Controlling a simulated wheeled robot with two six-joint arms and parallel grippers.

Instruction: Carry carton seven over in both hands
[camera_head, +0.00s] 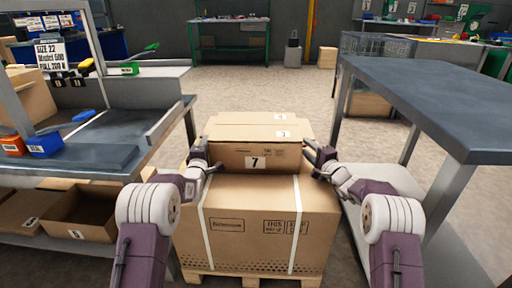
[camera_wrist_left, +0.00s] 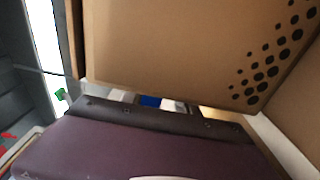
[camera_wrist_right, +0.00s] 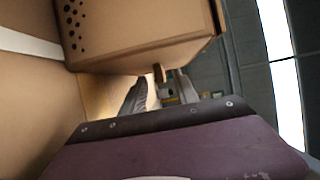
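Carton seven (camera_head: 231,159) is a brown box with a white "7" label, lying on top of a large strapped carton (camera_head: 250,213). My left gripper (camera_head: 207,158) is at its left side, its dark fingers spread apart. My right gripper (camera_head: 314,158) is at its right side, with two dark fingers apart. In the right wrist view, the fingers (camera_wrist_right: 160,92) show a gap between them beside a carton corner. In the left wrist view, brown cardboard with black dots fills the upper part and the fingertips are not clear. I cannot tell whether either gripper touches the carton.
The large carton stands on a wooden pallet (camera_head: 252,281). A grey workbench (camera_head: 435,98) stands at right. A packing bench (camera_head: 75,158) with bins stands at left, with open boxes (camera_head: 80,212) on its lower shelf. Floor (camera_head: 262,92) is clear behind the cartons.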

